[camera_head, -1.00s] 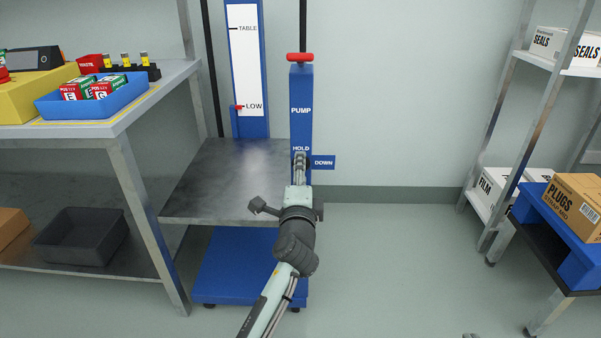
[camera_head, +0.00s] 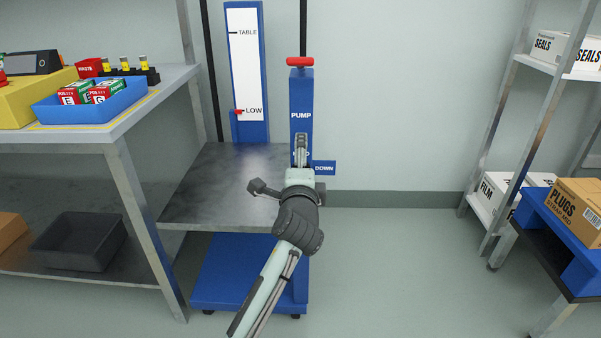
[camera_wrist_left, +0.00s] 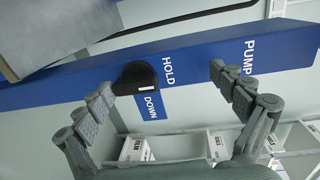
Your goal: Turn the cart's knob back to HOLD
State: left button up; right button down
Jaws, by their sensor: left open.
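The blue cart (camera_head: 301,96) has a post marked PUMP, HOLD and DOWN. Its black knob (camera_wrist_left: 136,76) shows in the left wrist view beside the HOLD label (camera_wrist_left: 168,71). The knob's white mark lies on the side of the DOWN label (camera_wrist_left: 151,104). In the head view my gripper hides the knob and most of HOLD. My left gripper (camera_head: 301,138) is in front of the post. In the wrist view its fingers (camera_wrist_left: 163,76) are spread wide and empty, the knob lying nearer the left finger. My right gripper is not in view.
The cart's grey platform (camera_head: 225,185) is left of my arm, with the red pointer (camera_head: 238,112) at LOW. A red handle (camera_head: 300,62) tops the post. A steel table (camera_head: 110,132) stands left; shelves (camera_head: 535,100) stand right. The floor right of the cart is clear.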

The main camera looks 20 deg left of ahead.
aim_at(302, 127)
pick_arm(q)
jog(key=shift+o, duration=0.2)
jog(key=shift+t, duration=0.7)
jog(key=r, duration=0.7)
jog(key=shift+s+d+r, duration=0.1)
jog(key=shift+s+d, duration=0.05)
jog(key=shift+s, duration=0.2)
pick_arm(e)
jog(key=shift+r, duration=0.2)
pick_arm(q)
jog(key=shift+g, duration=0.7)
jog(key=f, duration=0.4)
jog(key=w+f, duration=0.1)
jog(key=f, duration=0.1)
jog(key=shift+s+r, duration=0.25)
jog(key=shift+r, duration=0.1)
jog(key=shift+c, duration=0.9)
jog(key=f+p+v, duration=0.1)
jog(key=p+v, duration=0.1)
jog(key=v, duration=0.7)
jog(key=shift+f, duration=0.45)
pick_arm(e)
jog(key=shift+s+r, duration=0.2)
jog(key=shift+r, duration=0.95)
pick_arm(q)
jog(key=shift+s, duration=0.1)
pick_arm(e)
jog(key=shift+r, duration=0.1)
